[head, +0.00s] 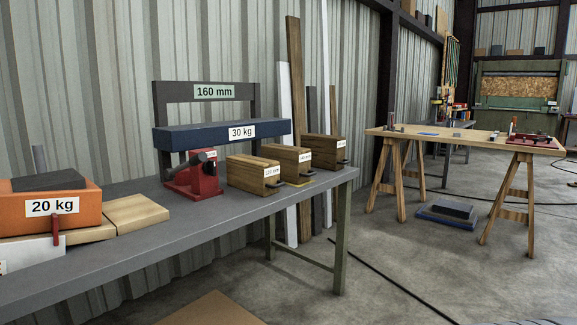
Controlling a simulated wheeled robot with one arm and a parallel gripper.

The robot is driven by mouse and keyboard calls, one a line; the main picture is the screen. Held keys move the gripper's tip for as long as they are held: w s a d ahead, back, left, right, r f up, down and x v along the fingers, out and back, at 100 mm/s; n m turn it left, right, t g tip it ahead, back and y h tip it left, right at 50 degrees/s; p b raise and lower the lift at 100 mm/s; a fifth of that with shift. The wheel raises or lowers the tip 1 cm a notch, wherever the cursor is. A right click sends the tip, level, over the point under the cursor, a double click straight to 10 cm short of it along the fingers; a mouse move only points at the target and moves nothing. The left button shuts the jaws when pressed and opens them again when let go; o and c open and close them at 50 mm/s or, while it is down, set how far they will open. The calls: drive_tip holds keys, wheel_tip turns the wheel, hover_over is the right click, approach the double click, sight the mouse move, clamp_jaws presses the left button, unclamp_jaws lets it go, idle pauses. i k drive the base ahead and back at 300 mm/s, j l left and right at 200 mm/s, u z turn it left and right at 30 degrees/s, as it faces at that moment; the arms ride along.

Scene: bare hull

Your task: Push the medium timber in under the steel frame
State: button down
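A dark steel frame (160,98) with a "160 mm" sign stands at the back of the grey bench. A blue beam (190,137) labelled "30 kg" lies across its lower part, above a red jack (192,178). Three timber blocks with white labels stand in a row to the right of the jack: a near one (247,174), a middle one (280,157) and a far one (318,148). The labels are too small to read surely, and I cannot tell which is the medium timber. The blocks appear outside the frame. My gripper is not in view.
An orange block (85,194) labelled "20 kg" and pale boards (135,213) occupy the left of the grey bench (190,232). Planks (295,90) lean on the wall behind. A trestle table (465,136) stands at right; the concrete floor between has a cable.

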sight(295, 161)
drive_tip(key=i+l+u, duration=0.2)
drive_tip(key=i+l, duration=0.15)
drive_tip(key=i+l+u, duration=0.25)
drive_tip(key=l, duration=0.2)
drive_tip(key=i+l+u, duration=0.2)
drive_tip(key=l, duration=0.25)
drive_tip(key=i, duration=0.1)
